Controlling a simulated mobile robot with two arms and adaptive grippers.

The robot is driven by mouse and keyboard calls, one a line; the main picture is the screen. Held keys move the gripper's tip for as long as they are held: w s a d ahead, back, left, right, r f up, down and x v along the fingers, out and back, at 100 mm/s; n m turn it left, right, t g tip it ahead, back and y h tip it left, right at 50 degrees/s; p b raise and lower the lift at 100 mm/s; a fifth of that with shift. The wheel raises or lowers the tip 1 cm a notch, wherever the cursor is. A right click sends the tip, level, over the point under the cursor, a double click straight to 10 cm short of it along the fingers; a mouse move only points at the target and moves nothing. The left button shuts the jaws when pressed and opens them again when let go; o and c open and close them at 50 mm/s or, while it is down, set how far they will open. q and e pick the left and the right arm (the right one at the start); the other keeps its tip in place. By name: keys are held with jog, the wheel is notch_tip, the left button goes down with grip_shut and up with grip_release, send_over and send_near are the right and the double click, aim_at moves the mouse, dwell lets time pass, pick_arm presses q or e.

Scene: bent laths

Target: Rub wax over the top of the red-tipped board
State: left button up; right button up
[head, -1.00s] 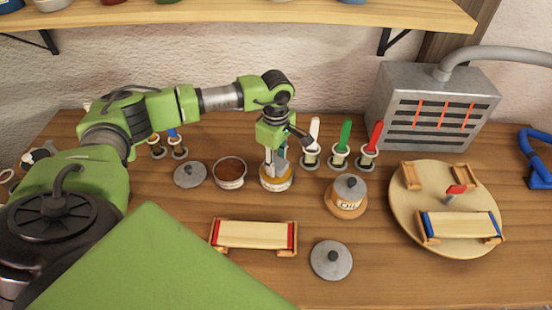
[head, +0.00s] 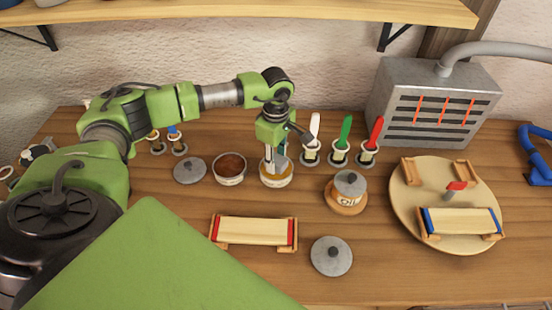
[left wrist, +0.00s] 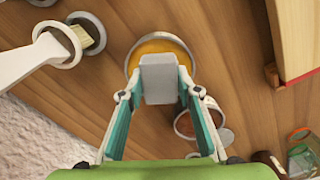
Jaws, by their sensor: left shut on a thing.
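The red-tipped board (head: 254,231) is pale wood with red ends and lies on two wooden supports at the front middle of the bench. Part of it shows in the left wrist view (left wrist: 298,35). My left gripper (head: 274,162) points down over a pot of yellow-orange wax (head: 276,180), behind the board. Its teal fingers are shut on a grey block (left wrist: 158,78), which is at the pot's mouth. I cannot tell how deep the block reaches. My right gripper is not in view.
A pot of brown stuff (head: 230,168), grey lids (head: 331,256) and an oil pot (head: 346,194) stand nearby. Brushes with white, green and red handles (head: 371,138) stand behind. A round turntable (head: 408,222) at right bears a blue-tipped board (head: 460,221).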

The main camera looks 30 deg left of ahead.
aim_at(276, 159)
pick_arm(q)
jog(key=shift+f+b, duration=0.3)
jog(key=shift+f, duration=0.1)
dwell(1.7)
notch_tip(276, 159, up, 2)
jog(key=shift+p, duration=0.45)
jog(key=shift+r+p, duration=1.25)
jog(key=shift+r, duration=1.3)
